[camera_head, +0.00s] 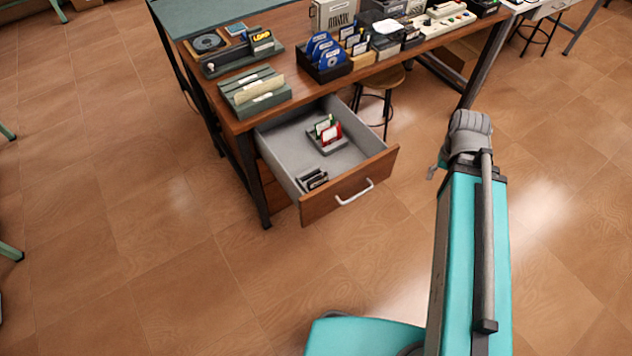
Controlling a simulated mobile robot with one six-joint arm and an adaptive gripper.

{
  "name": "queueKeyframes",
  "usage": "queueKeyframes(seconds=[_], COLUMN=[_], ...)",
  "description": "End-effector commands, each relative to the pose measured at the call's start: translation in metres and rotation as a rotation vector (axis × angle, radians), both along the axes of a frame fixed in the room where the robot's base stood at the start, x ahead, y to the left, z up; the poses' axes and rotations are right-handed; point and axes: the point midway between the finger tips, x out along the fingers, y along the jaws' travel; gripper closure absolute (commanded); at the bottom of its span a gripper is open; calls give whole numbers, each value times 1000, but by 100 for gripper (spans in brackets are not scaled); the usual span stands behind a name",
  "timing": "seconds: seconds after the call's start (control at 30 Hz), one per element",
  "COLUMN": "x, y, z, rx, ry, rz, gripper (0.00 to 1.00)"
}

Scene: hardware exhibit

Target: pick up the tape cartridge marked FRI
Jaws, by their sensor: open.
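No marking FRI can be read from here, so I cannot tell which item is that cartridge. In the open drawer (352,186), a grey holder (327,146) carries a red-and-white upright piece (332,133) and a green-and-white one (322,124). Several small dark pieces, possibly cartridges (314,180), stand in the drawer's near left corner. My gripper (436,168) shows only as a small grey part beside the end of my arm, mostly hidden. It is open and empty, right of the drawer and apart from it.
The wooden desk (225,108) carries a green rack of cards (256,92), a black box with blue discs (326,58), a device labelled LOAD (261,42) and several other machines. A stool (382,80) stands behind the drawer. The floor in front is clear.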

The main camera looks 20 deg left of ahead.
Motion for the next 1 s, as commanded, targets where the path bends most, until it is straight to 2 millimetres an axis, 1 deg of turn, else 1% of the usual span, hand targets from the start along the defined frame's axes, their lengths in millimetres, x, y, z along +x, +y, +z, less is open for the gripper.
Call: queueKeyframes(seconds=[0.17,0.27,0.37,0.57,0.7,0.87,1.0], x=[11,19,30,49,58,65,67], y=[9,26,49,106,149,201,247], z=[-9,-16,-25,-45,-58,-73,-87], rx=[0,0,0,0,0,1,1], ry=[0,0,0,0,0,0,-1], rz=[122,253,421,821,1111,1441,1730], gripper=[37,37,37,37,37,37,37])
